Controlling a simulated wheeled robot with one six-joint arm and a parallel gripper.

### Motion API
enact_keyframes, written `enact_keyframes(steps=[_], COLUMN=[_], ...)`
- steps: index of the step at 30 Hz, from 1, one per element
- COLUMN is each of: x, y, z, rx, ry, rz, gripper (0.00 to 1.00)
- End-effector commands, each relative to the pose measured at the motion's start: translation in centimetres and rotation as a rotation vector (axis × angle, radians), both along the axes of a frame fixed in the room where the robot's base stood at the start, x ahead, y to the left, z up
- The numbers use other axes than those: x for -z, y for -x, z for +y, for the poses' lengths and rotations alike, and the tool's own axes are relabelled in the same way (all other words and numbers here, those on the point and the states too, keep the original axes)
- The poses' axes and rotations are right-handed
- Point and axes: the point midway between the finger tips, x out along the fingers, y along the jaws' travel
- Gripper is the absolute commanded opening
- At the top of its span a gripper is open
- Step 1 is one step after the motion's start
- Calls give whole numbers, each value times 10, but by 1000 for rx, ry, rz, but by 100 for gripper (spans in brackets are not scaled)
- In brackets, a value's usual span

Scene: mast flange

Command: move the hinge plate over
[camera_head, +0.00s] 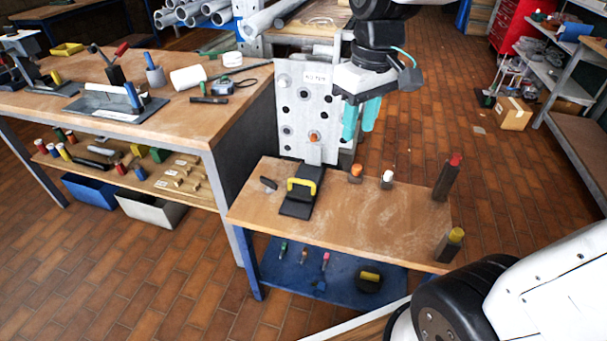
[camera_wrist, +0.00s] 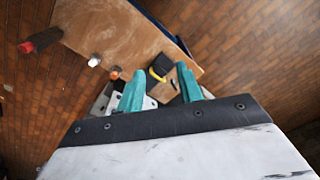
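A dark flat plate with a yellow handle, which I take to be the hinge plate (camera_head: 296,208), lies on the small wooden table in the head view. Its far end is by a grey bracket at the foot of a white upright panel (camera_head: 305,105) with several holes. In the wrist view the yellow-handled plate (camera_wrist: 153,77) shows between and beyond my fingers. My gripper (camera_head: 358,134) has two teal fingers, apart and with nothing between them. It hangs above the table's far side, just right of the panel. The wrist view also shows the open gripper (camera_wrist: 160,72).
On the small table (camera_head: 340,222) stand an orange-topped peg (camera_head: 355,173), a white-topped peg (camera_head: 387,180), a red-topped post (camera_head: 448,178) and a yellow-topped post (camera_head: 449,245). A cluttered workbench (camera_head: 185,130) is at left. The table's middle is clear.

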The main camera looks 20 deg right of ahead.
Motion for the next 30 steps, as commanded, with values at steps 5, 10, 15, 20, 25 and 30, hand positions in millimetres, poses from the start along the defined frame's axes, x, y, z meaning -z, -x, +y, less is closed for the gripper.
enact_keyframes(steps=[5,10,15,20,25,30], x=[36,87,154,214,252,271], y=[-78,-144,-201,-235,-252,-254], z=[4,8,11,13,14,15], rx=[-157,-305,-447,-552,-614,-633], ry=[-20,-45,-73,-96,-111,-115], rz=[46,77,103,121,128,129], gripper=[36,36,36,36,36,36])
